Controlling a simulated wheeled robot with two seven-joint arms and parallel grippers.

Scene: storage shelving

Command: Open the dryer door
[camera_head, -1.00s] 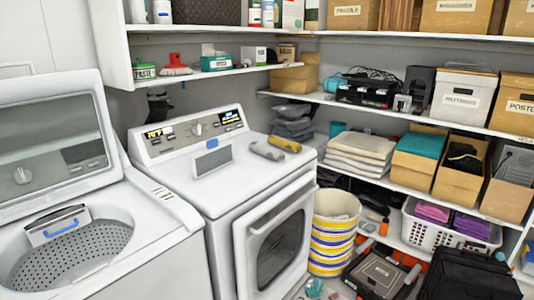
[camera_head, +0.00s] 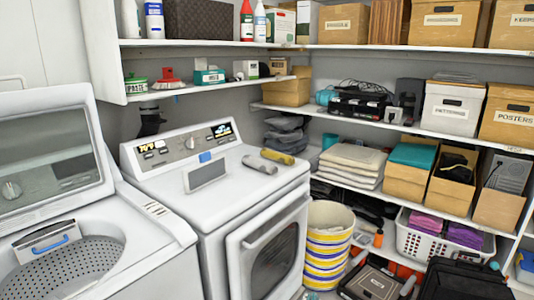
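The white dryer (camera_head: 225,215) stands in the middle of the head view, its control panel at the back of its top. Its front door (camera_head: 268,258) faces right and towards me, with a dark window in a white frame. The door looks shut. A long raised handle strip (camera_head: 277,222) runs along the door's upper edge. Neither of my grippers shows in this view, and nothing touches the door.
A top-loading washer (camera_head: 110,265) with its lid (camera_head: 45,150) up stands left of the dryer. A striped basket (camera_head: 328,245) stands right of the dryer door. A black case (camera_head: 465,280) and a toolbox (camera_head: 375,280) crowd the floor at right. Loaded shelves (camera_head: 400,123) line the back.

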